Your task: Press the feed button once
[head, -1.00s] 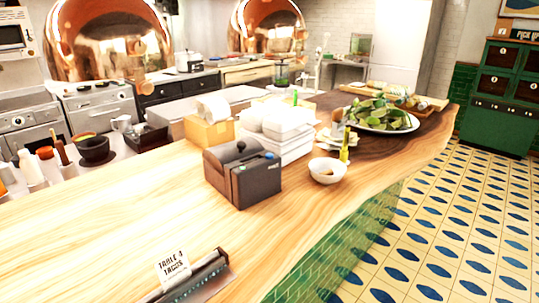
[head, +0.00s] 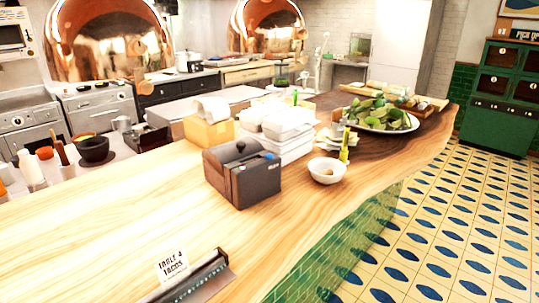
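A dark box-shaped printer (head: 243,174) stands on the wooden counter near the middle of the head view. A small blue button (head: 269,156) shows on its top right edge, with a small green mark (head: 246,168) on its front. A dark round knob (head: 240,146) is on its top. I cannot read any label that tells which of these is the feed button. Neither of my grippers is in view, and nothing touches the printer.
White stacked boxes (head: 283,126) stand behind the printer, and a white bowl (head: 327,170) is to its right. A ticket rail (head: 195,280) with a "Table 4 Tacos" slip (head: 173,266) lies at the front. The wooden counter (head: 110,220) left of the printer is clear.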

